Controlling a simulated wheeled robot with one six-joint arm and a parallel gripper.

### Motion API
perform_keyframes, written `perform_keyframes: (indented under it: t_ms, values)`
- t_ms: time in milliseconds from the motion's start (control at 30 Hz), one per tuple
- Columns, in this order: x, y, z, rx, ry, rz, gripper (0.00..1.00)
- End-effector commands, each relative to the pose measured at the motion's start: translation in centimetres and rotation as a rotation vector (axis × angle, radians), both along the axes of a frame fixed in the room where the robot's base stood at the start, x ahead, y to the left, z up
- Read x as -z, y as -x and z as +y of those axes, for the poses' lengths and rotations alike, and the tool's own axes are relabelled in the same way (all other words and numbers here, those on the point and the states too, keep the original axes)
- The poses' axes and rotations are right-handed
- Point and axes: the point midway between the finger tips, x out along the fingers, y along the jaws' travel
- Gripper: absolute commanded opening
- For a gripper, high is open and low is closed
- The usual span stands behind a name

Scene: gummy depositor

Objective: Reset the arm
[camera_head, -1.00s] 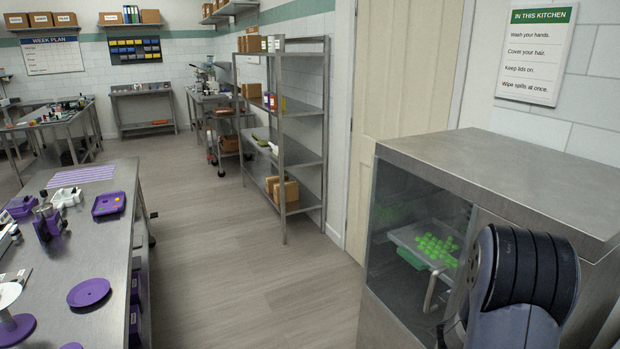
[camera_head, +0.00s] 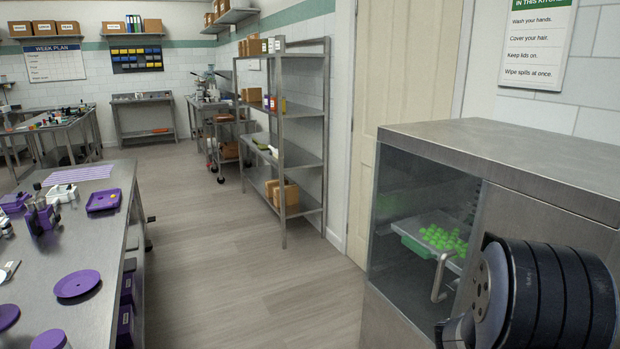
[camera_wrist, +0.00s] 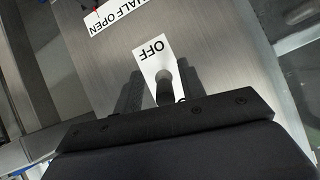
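In the wrist view, my gripper (camera_wrist: 160,92) has its two fingers apart. A short dark post or knob (camera_wrist: 163,88) shows between the fingertips, with gaps on both sides. It stands over a white label reading "OFF" (camera_wrist: 152,50) on a grey metal panel (camera_wrist: 205,50). A second label, "HALF OPEN" (camera_wrist: 122,12), is farther off at the top; both look upside down. In the head view, my dark arm link fills the lower right, and my gripper does not show there.
A steel cabinet (camera_head: 520,165) with a glass front stands close at right. Inside it, a tray (camera_head: 415,228) holds several green pieces. A steel table (camera_head: 95,225) with purple parts is at left. A steel shelf rack (camera_head: 305,155) stands beyond. The floor between is clear.

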Motion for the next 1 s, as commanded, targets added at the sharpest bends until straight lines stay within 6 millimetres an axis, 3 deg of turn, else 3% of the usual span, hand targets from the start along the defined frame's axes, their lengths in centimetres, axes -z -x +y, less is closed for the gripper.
perform_keyframes:
  t_ms: [1000]
  values:
    - [1.36, 0.02, 0.05, 0.0, 0.184, -0.078, 0.38]
